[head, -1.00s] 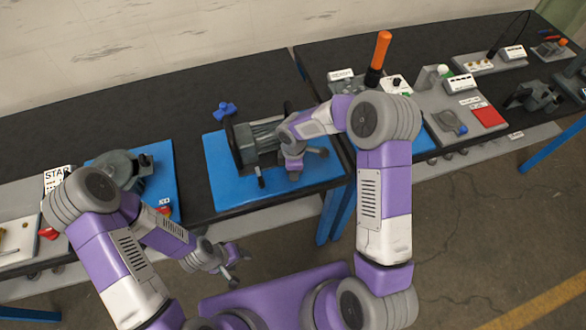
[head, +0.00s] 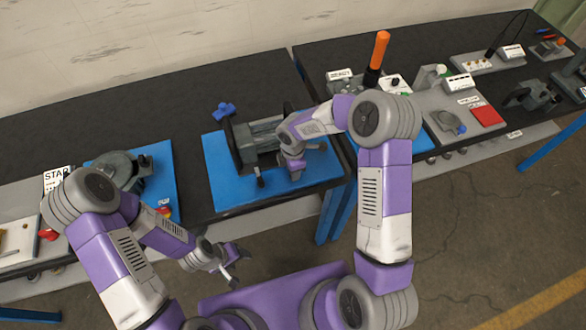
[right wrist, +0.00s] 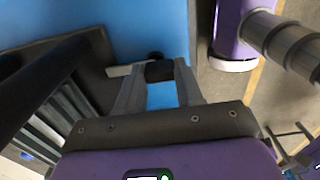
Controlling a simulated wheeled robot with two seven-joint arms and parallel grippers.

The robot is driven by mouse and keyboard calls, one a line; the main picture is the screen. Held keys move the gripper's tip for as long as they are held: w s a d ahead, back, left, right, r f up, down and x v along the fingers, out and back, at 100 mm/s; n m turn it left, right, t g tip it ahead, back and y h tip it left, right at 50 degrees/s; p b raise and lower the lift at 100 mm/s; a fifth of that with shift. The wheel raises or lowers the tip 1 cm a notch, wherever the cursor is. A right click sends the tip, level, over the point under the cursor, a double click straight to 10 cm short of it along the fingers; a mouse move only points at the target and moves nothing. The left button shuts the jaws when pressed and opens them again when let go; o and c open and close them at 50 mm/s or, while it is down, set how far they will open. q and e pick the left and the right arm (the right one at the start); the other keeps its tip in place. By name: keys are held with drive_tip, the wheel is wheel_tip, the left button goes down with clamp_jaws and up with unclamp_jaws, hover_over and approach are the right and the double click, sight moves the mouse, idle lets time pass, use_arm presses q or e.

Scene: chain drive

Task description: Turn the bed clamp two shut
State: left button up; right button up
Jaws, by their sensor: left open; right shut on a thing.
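A grey motor (head: 258,138) with dark end plates sits on a blue mat (head: 228,192) at the table's front. A dark clamp handle (head: 260,182) points forward at its front left. Another dark handle (head: 322,146) shows to the right of my right gripper (head: 296,172); I cannot tell from the pictures which clamp is two. In the right wrist view, my right gripper (right wrist: 156,76) is shut on a black knob (right wrist: 159,70) at the end of a short light lever (right wrist: 120,71). My right arm hides part of the motor bed. My left gripper (head: 240,262) is open and empty, in front of the table.
A blue part (head: 224,112) lies behind the motor. A second blue mat (head: 160,172) with a grey fixture (head: 117,168) is to the left. A panel with a red pad (head: 486,116) and an orange-handled tool (head: 379,52) are on the right table.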

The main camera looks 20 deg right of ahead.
drive_tip(key=o, duration=1)
drive_tip(key=shift+o, duration=0.2)
wheel_tip(320, 180, up, 8)
drive_tip(key=shift+f, duration=0.2)
